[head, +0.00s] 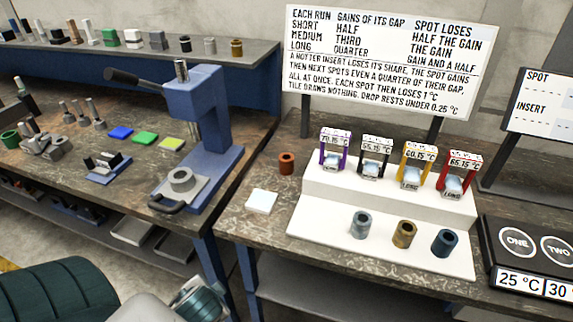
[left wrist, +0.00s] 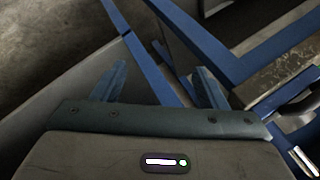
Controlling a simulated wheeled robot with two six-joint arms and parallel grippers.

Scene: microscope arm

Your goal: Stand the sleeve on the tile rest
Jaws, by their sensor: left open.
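Several hollow sleeves show in the head view; I cannot tell which one the task means. A grey sleeve (head: 361,224), a brass sleeve (head: 404,233) and a dark blue sleeve (head: 445,243) stand upright on the low front step of a white stand. A reddish-brown sleeve (head: 287,163) stands on the table behind the white square tile (head: 262,202). The tile lies flat and bare, left of the stand. My left gripper (left wrist: 162,86) is open and empty in the left wrist view, low beside the blue table frames, away from the sleeves and tile. My right gripper is not in view.
The white stand (head: 320,185) holds several colored frames with temperature labels. A blue press (head: 210,130) stands on the left bench. A text board (head: 390,60) rises behind the stand. A black unit (head: 520,235) with round pads sits at right.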

